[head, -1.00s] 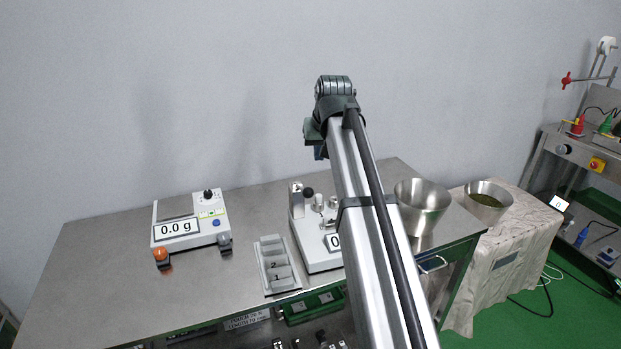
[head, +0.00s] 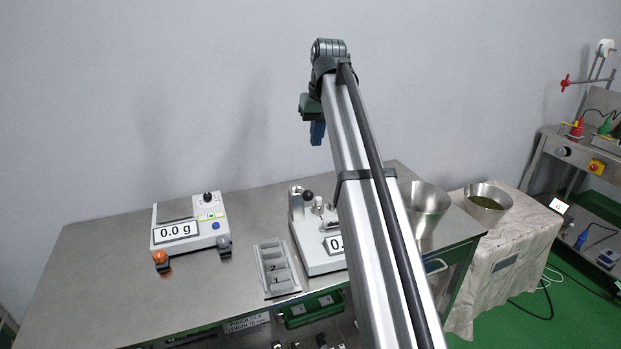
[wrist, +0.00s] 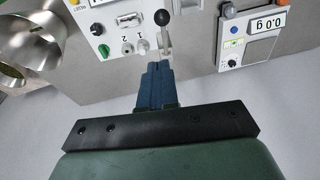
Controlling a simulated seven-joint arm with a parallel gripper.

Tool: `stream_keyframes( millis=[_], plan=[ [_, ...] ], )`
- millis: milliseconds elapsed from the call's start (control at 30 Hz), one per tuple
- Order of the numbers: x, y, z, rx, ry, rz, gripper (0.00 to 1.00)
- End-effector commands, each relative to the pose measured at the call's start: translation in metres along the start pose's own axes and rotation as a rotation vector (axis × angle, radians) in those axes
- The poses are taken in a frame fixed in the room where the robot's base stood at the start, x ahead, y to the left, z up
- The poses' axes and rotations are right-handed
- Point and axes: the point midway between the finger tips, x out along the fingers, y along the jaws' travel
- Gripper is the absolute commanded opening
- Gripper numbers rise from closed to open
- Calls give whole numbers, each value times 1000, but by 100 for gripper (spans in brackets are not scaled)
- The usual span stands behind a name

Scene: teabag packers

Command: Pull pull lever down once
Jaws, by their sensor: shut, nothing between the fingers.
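The pull lever is a metal arm with a dark ball knob (head: 308,196) on the white machine (head: 318,262) at the table's right. In the wrist view its dark knob (wrist: 161,17) stands at the top, above the metal lever arm (wrist: 166,40). My gripper (head: 317,138) is in the air above the machine in the head view. In the wrist view my blue fingers (wrist: 157,66) are together and empty, their tips just below the lever in the picture and apart from the knob. My arm hides the machine's right part in the head view.
A scale (head: 189,233) reading 0.0 g stands left on the steel table (head: 110,285). A grey tray with numbered slots (head: 275,268) lies beside the machine. A metal container (head: 425,208) and a bowl of green leaves (head: 488,203) are at the right.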

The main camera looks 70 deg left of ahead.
Motion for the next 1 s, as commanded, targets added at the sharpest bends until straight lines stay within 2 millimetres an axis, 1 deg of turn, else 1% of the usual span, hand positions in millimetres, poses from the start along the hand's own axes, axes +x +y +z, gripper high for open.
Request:
stream_keyframes(
  millis=[133,233,700,900,1000],
  plan=[
    [7,0,0,0,0,0,0],
    [18,0,1,0,-1,0,0],
    [99,0,1,1,-1,0,0],
    [122,-3,11,1,1,0,0],
    [130,-4,14,1,2,0,0]
  ],
)
